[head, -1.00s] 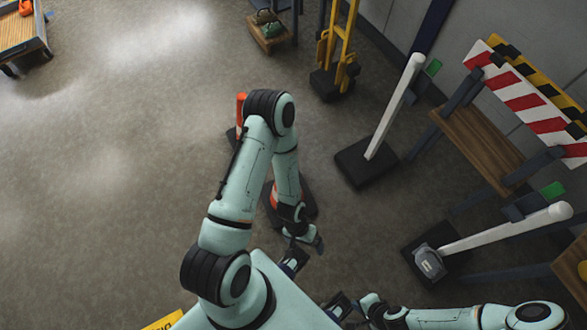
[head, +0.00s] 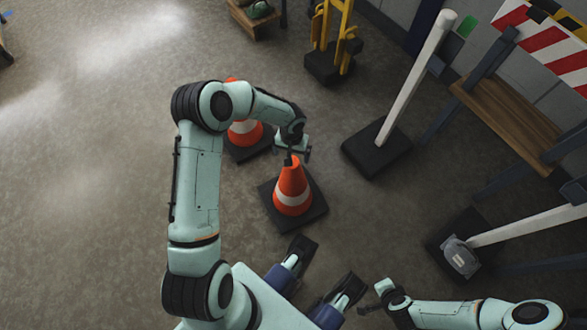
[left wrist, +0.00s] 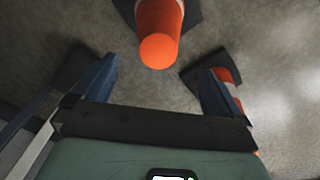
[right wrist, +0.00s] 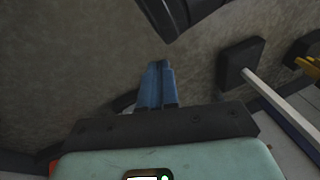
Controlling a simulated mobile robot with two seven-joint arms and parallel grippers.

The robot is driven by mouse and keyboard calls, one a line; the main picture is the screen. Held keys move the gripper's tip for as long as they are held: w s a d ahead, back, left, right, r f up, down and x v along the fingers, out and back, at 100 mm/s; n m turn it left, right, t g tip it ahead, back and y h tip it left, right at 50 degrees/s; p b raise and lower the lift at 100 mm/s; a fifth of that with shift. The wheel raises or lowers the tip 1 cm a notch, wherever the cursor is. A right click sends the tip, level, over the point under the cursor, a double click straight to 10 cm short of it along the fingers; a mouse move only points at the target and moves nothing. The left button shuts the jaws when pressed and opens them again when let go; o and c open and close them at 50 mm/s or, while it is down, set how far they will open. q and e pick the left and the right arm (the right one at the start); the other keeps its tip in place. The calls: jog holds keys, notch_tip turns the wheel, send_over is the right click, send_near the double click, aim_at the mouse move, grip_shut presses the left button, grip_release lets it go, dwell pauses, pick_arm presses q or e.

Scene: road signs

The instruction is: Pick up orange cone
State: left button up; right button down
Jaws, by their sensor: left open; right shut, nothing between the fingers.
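An orange cone (head: 291,190) with a white band stands upright on a dark square base on the floor. My left gripper (head: 293,156) is open at the cone's tip in the head view. In the left wrist view the cone (left wrist: 160,40) rises beyond and between the open fingers, its tip toward me, with nothing gripped. A second orange cone (head: 245,132) stands just behind, partly hidden by my left arm. It also shows behind the right-hand finger in the left wrist view (left wrist: 226,76). My right gripper (head: 373,297) is shut and empty, low at the right; its fingers (right wrist: 157,85) touch in the right wrist view.
White posts on dark bases (head: 376,160) stand to the right, beside a wooden bench (head: 510,100) and a red-and-white striped barrier (head: 540,40). A yellow trolley (head: 330,50) stands at the back.

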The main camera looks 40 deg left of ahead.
pick_arm(q)
notch_tip(320, 180, down, 3)
jog(key=shift+f+b, duration=0.1)
jog(key=shift+b, duration=0.2)
jog(key=shift+f, duration=0.5)
jog(key=f+b, duration=0.1)
jog(key=f, duration=0.1)
jog(key=f+b, duration=0.1)
jog(key=f, duration=0.2)
jog(key=shift+d, duration=0.2)
jog(key=shift+r, duration=0.15)
grip_shut()
pick_arm(e)
jog(key=s+d+f+g, duration=0.1)
jog(key=s+f, duration=0.2)
jog(key=f, duration=0.1)
jog(key=shift+s+f+g, duration=0.3)
jog(key=shift+s+f, duration=0.05)
jog(key=shift+f, duration=0.05)
